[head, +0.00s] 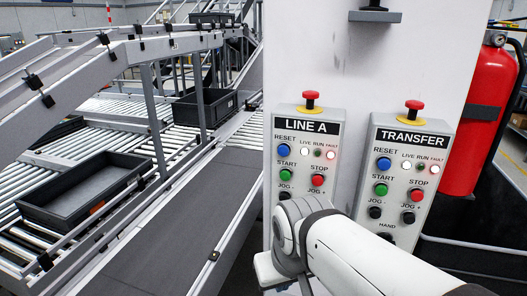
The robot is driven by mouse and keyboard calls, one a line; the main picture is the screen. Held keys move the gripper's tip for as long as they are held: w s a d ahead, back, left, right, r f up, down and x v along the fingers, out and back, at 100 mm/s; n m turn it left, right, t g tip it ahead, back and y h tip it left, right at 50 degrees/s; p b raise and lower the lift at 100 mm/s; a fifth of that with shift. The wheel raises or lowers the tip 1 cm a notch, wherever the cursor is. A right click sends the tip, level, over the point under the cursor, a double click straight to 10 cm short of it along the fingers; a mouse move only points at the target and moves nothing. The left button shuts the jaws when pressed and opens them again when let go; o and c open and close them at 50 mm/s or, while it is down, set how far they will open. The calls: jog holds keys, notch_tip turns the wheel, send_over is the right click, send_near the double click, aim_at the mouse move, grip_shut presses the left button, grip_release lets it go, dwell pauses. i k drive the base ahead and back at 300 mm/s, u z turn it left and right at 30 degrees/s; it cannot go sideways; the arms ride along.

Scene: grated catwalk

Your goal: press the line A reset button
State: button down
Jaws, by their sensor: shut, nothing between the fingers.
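The line A panel (307,115) is a grey box under a "LINE A" label on a pale column, left of the transfer panel. Its blue reset button (284,151) is at the upper left, under the word RESET, and is unobstructed. Beside it the live lamp (305,152) glows white, the run lamp (318,153) looks dark and the fault lamp (331,155) glows red. My white arm (365,255) crosses in front of the lower parts of both panels. My gripper's fingers do not show.
The transfer panel (431,128) has its own blue reset button (384,164). Red emergency stops (311,98) top both panels. A red fire extinguisher (487,110) stands at right. Conveyors with dark trays (60,212) fill the left. A small bracket (375,15) juts out above.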

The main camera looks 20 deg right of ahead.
aim_at(282, 150)
jog(key=z, duration=1)
jog(key=k, duration=1.4)
jog(key=u, duration=0.35)
jog(key=i, duration=1)
jog(key=u, duration=0.1)
